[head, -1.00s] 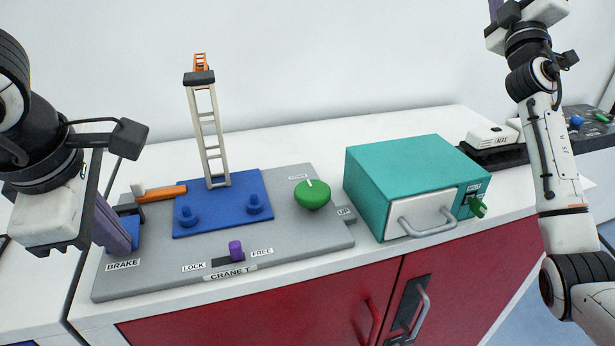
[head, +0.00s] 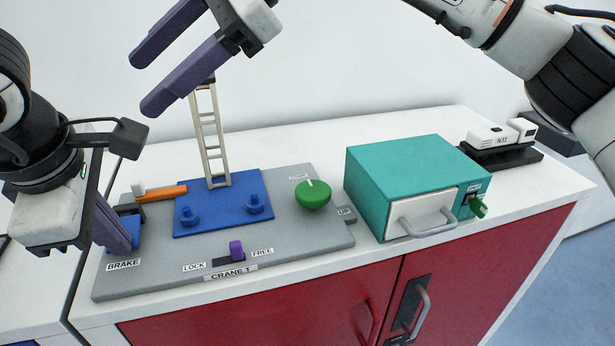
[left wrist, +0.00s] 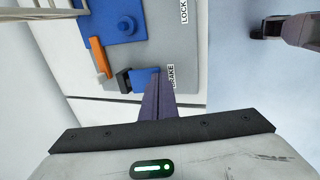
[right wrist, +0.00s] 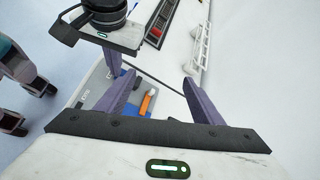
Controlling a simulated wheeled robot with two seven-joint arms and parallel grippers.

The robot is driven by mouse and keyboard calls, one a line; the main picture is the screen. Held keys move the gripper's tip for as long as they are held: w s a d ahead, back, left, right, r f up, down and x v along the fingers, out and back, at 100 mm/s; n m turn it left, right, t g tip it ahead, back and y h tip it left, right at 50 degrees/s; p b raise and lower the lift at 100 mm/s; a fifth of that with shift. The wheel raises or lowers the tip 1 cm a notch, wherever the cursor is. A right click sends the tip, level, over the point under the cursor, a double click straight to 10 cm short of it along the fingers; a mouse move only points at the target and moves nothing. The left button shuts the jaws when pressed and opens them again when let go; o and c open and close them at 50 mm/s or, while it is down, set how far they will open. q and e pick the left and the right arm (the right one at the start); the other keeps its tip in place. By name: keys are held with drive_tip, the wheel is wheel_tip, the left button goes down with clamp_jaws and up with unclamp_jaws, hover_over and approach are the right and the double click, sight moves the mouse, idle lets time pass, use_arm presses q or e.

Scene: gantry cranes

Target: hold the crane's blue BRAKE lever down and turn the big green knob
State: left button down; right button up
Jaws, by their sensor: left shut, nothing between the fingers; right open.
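The crane panel "CRANE T" (head: 150,280) lies on the white counter. Its blue BRAKE lever (head: 134,227) is at the left end, partly hidden by my left gripper (head: 122,240). That gripper is shut and empty, its fingertips at the lever; the left wrist view shows them against the blue lever (left wrist: 140,80). I cannot tell how far down the lever is. The big green knob (head: 312,196), with a white pointer line, is at the panel's right side, untouched. My right gripper (head: 143,84) is open and empty, high above the panel's back left, in front of the crane tower.
The crane tower (head: 209,140) rises from a blue plate (head: 240,190) with two blue knobs. A purple slider (head: 236,251) sits nearer FREE than LOCK. An orange bar (head: 166,193) lies near the lever. A teal box (head: 390,175) with a handle stands right of the green knob.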

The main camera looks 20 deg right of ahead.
drive_tip(key=s+d+f+n+h, duration=0.2)
drive_tip(key=d+f+n+h, duration=0.1)
drive_tip(key=d+f+h, duration=0.25)
drive_tip(key=n+g+h, duration=0.1)
drive_tip(key=h, duration=0.4)
hover_over(313, 190)
drive_tip(key=shift+w+d+r, duration=0.1)
drive_tip(key=shift+r, duration=0.2)
drive_tip(key=shift+f, duration=0.1)
wheel_tip(313, 190, down, 12)
drive_tip(key=shift+r, duration=0.1)
drive_tip(key=shift+c, duration=0.4)
drive_tip(key=c, duration=1)
drive_tip(key=shift+o, duration=0.2)
